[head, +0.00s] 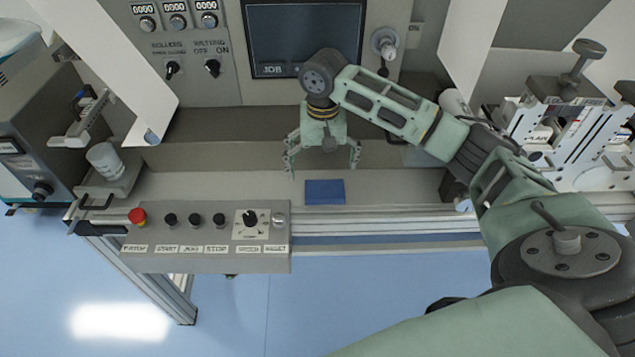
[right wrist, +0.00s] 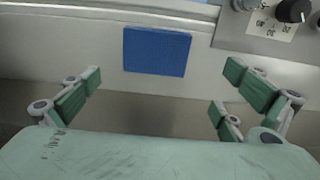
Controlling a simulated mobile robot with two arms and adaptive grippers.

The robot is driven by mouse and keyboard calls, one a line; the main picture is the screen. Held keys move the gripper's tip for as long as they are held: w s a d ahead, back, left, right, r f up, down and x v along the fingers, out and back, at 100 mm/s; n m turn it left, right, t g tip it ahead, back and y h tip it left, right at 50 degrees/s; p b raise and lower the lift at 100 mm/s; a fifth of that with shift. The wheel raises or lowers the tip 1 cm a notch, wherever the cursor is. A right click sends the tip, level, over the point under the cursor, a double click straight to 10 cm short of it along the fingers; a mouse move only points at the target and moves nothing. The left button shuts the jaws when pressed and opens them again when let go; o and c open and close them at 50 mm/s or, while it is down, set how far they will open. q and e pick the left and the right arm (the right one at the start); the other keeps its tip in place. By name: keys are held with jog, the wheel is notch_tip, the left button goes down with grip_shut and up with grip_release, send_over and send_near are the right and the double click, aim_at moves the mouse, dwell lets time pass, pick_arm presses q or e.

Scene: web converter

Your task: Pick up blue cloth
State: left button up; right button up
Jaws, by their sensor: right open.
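The blue cloth (head: 325,192) is a flat dark-blue rectangle on the grey ledge of the machine, close to its front edge. It also shows in the right wrist view (right wrist: 157,52), at the top middle, between the lines of the two fingers but beyond their tips. My right gripper (head: 322,170) is open and empty, with its fingers spread wide over the ledge, behind the cloth in the head view. In the right wrist view its green-padded fingers (right wrist: 165,88) stand apart with nothing between them. My left gripper is not in view.
A control box (head: 205,237) with a red button, knobs and switches is mounted on the front rail, left of the cloth. A panel with a screen (head: 304,40) rises behind the gripper. Rollers and brackets (head: 570,135) stand at the right. The ledge around the cloth is clear.

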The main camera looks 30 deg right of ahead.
aim_at(325, 189)
jog(key=f, duration=0.1)
jog(key=s+f+p, duration=0.1)
jog(key=f, duration=0.2)
jog(key=shift+s+d+p, duration=0.15)
jog(key=shift+s+p, duration=0.1)
jog(key=shift+p, duration=0.1)
jog(key=shift+w+f, duration=0.2)
jog(key=shift+f, duration=1.05)
jog(key=c, duration=0.9)
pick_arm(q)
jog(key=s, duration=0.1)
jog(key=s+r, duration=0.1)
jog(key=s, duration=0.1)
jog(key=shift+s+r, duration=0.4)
pick_arm(e)
jog(key=shift+c, duration=0.9)
